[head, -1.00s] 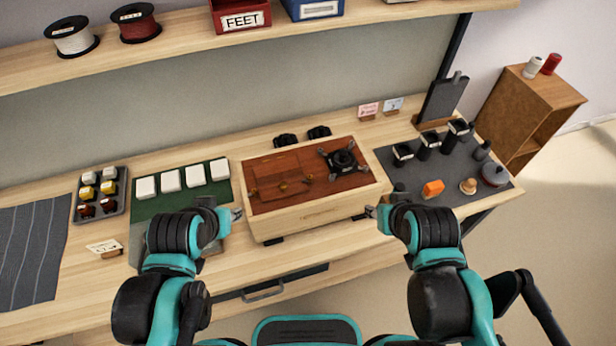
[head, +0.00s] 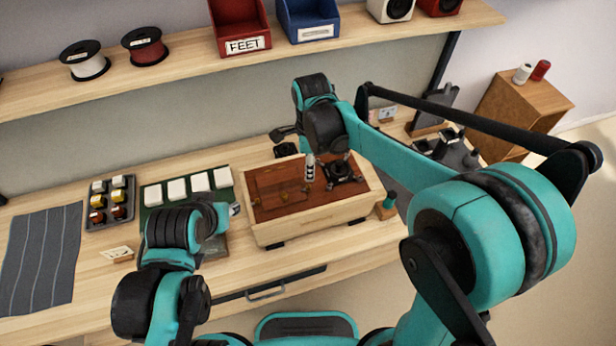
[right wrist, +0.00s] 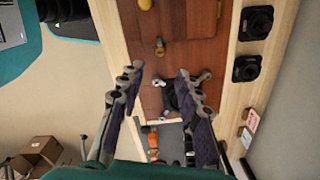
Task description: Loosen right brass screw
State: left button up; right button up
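The wooden speaker box (head: 310,222) stands on the bench with a red-brown panel (head: 262,184) on top. Small brass screws show on the panel; one (head: 284,197) is near its middle, and in the right wrist view a brass screw (right wrist: 160,47) stands just beyond the fingertips. A black round part with legs (head: 343,170) sits at the panel's right.
A green mat with white blocks (head: 200,182) and a tray of capped jars (head: 108,204) lie to the left. A shelf (head: 180,88) with bins runs above. My right arm hides much of the dark mat at right. Two black parts (right wrist: 250,45) lie behind the box.

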aim_at(308, 187)
jog(key=shift+w+a+f+m, duration=0.1)
jog(key=shift+a+f+m, duration=0.1)
jog(key=shift+a+m, duration=0.1)
jog(key=shift+f, duration=0.35)
notch_tip(308, 187, down, 7)
jog(key=shift+b, duration=0.95)
grip_shut()
